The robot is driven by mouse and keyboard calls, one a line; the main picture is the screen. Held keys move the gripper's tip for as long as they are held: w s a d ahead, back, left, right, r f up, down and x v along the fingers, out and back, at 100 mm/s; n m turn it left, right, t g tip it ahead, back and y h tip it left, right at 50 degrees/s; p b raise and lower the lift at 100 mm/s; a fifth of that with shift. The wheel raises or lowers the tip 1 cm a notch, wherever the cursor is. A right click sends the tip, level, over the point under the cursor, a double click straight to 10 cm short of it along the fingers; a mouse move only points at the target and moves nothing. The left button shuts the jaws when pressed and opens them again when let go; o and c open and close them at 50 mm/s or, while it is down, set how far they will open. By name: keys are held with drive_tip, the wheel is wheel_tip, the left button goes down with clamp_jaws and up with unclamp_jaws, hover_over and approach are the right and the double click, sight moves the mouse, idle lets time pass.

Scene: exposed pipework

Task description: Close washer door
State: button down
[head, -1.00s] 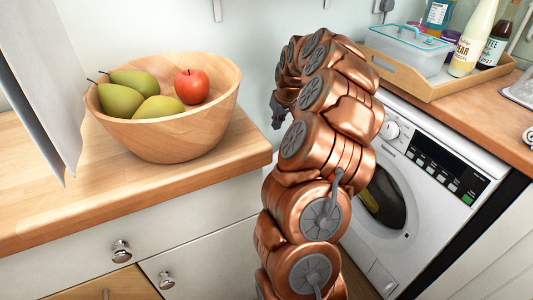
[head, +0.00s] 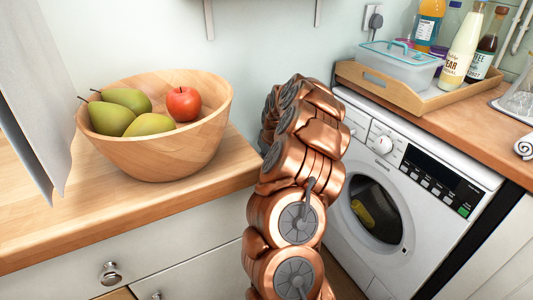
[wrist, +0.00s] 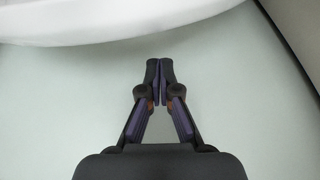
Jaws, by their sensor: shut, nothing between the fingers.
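The white washer (head: 425,203) stands under the counter on the right in the head view. Its round, dark door area (head: 392,222) faces the room, and something yellow (head: 362,213) shows inside it. My copper arm covers part of the washer's left side, and I cannot tell how far the door stands open. In the wrist view my gripper (wrist: 160,68) is shut and empty, its fingertips together. A pale curved edge (wrist: 90,25) lies beyond the fingertips at the upper left; I cannot tell what it belongs to. The head view does not show the fingers clearly.
A wooden bowl (head: 150,160) with pears and a red apple stands on the left counter (head: 40,235), close to my arm. A wooden tray (head: 400,98) with a plastic box and bottles sits on the counter above the washer. Knobbed drawers (head: 180,245) are below left.

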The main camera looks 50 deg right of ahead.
drive_tip(key=shift+s+a+r, duration=0.1)
drive_tip(key=shift+s+a, duration=0.15)
drive_tip(key=shift+s, duration=0.65)
drive_tip(key=shift+s+a+r, duration=0.1)
drive_tip(key=shift+s+a, duration=0.15)
drive_tip(key=shift+s, duration=0.65)
